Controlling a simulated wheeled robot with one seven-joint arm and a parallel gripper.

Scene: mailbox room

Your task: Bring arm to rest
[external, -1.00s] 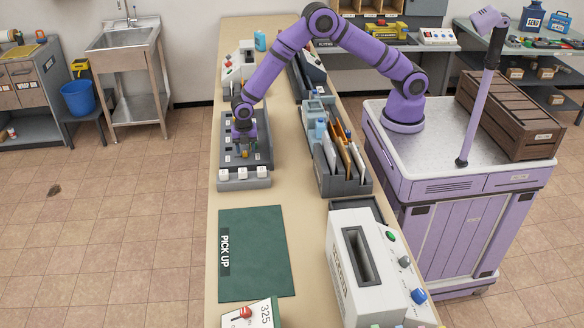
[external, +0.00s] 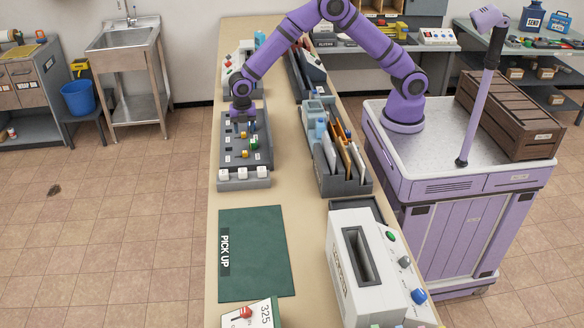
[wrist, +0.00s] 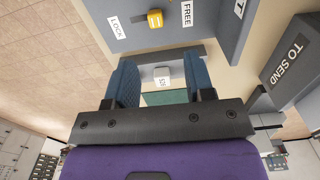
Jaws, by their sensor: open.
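My purple arm reaches from its cart over the long counter. My gripper (external: 241,118) points down above the far part of a dark switch panel (external: 231,150) with coloured knobs and three white buttons at its near end. In the wrist view my gripper (wrist: 160,82) shows two blue finger pads spread apart with nothing between them. Beyond the pads are a white button (wrist: 162,76) and a yellow knob (wrist: 155,18) beside the LOCK and FREE labels. The fingertips look clear of the panel in the wrist view.
A grey sorter with envelopes (external: 340,165) stands right of the panel, with a white slotted machine (external: 375,265) nearer. A green PICK UP mat (external: 255,252) lies in front. A wooden crate (external: 512,112) sits on my cart.

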